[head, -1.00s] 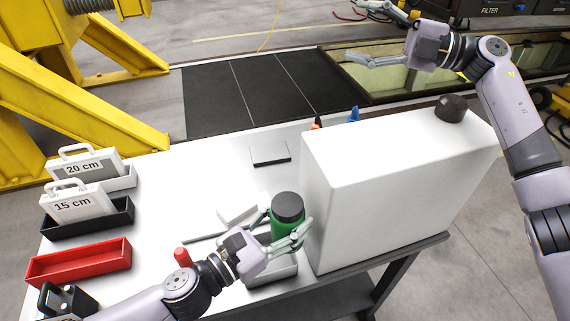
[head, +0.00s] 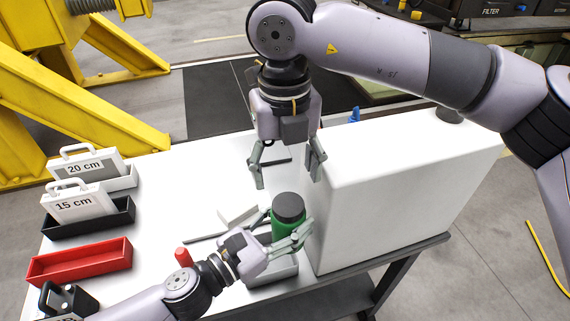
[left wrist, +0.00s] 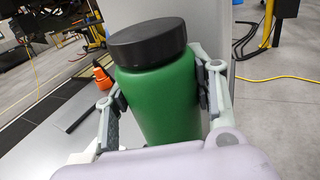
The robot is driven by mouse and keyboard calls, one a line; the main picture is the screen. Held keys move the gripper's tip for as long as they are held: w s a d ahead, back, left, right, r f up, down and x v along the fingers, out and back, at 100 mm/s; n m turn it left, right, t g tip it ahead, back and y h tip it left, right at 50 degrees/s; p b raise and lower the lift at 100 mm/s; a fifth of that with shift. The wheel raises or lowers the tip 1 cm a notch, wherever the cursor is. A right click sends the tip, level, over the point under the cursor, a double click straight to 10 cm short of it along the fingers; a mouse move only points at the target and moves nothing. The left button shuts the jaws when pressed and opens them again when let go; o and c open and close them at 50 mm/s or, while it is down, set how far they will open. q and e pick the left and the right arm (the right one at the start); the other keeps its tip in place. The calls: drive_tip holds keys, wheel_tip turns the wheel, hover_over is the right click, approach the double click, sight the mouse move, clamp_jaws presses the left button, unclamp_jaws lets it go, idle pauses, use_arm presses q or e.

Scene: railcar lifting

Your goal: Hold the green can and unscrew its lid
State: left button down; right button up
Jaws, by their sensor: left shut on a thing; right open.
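The green can (head: 287,229) stands upright on the white table beside the big white box. Its dark lid (head: 289,206) is on top. My left gripper (head: 276,237) is shut on the can's body from the near side. In the left wrist view the green can (left wrist: 160,95) sits between the two finger pads, with the black lid (left wrist: 147,42) above them. My right gripper (head: 288,178) is open and empty, pointing down above and slightly behind the lid, apart from it.
A large white box (head: 405,185) stands close to the right of the can. A red tray (head: 80,262), a black tray (head: 95,225) and cases labelled 15 cm (head: 75,205) and 20 cm (head: 85,167) are at the left.

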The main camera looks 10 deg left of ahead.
sight(285, 206)
wheel_tip(285, 206, down, 8)
drive_tip(key=shift+r, duration=0.1)
idle(0.4)
drive_tip(key=c, duration=1.2)
drive_tip(key=n, duration=0.3)
drive_tip(key=shift+s+a+n, duration=0.1)
drive_tip(key=shift+s+n, duration=0.05)
drive_tip(key=shift+n, duration=0.15)
drive_tip(key=n, duration=0.3)
drive_tip(key=shift+n, duration=0.3)
drive_tip(key=n, duration=0.3)
drive_tip(key=shift+r+n, duration=0.1)
drive_tip(key=shift+n, duration=0.3)
drive_tip(key=n, duration=0.4)
drive_tip(key=shift+n, duration=0.3)
drive_tip(key=shift+s, duration=0.1)
